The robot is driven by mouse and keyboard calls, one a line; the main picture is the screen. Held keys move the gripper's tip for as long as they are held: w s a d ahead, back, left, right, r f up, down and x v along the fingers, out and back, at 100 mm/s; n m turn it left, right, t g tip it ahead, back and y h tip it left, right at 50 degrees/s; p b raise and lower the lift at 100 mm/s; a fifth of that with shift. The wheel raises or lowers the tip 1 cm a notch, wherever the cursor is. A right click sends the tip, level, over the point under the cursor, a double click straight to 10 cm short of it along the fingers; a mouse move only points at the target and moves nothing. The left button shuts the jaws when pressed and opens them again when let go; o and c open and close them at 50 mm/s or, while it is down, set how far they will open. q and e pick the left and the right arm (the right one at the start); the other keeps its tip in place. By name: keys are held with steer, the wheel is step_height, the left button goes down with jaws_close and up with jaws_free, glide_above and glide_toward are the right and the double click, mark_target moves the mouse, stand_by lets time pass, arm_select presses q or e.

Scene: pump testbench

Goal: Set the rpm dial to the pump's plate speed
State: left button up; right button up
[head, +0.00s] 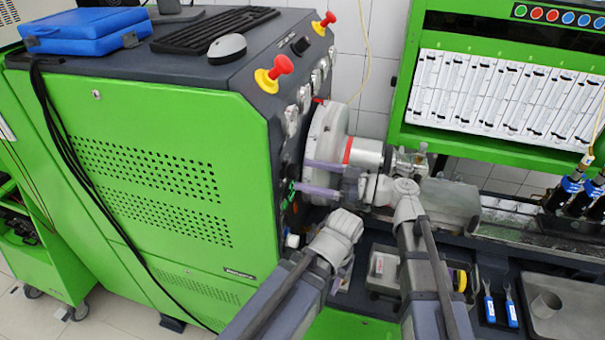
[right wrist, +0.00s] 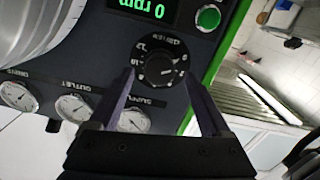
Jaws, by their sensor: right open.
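The black rpm dial (right wrist: 157,64) sits on the dark panel below a display (right wrist: 143,8) that reads 0 rpm, upside down in the right wrist view. My right gripper (right wrist: 160,82) is open, with one finger on each side of the dial. I cannot tell if the fingers touch it. In the head view the right gripper (head: 301,175) points left at the panel, which shows only edge-on there. The pump (head: 368,153) is mounted at the large disc; no plate is readable. My left gripper (head: 343,268) hangs low beside the cabinet, its jaws mostly hidden.
Several pressure gauges (right wrist: 73,107) and a green button (right wrist: 208,17) surround the dial. Red emergency knobs (head: 273,73) stand on the cabinet's top edge. A grey tray (head: 565,306) and blue-handled tools (head: 510,306) lie at the right. The green cabinet (head: 180,240) fills the left.

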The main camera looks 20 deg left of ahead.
steer(key=shift+a, duration=1)
jaws_close()
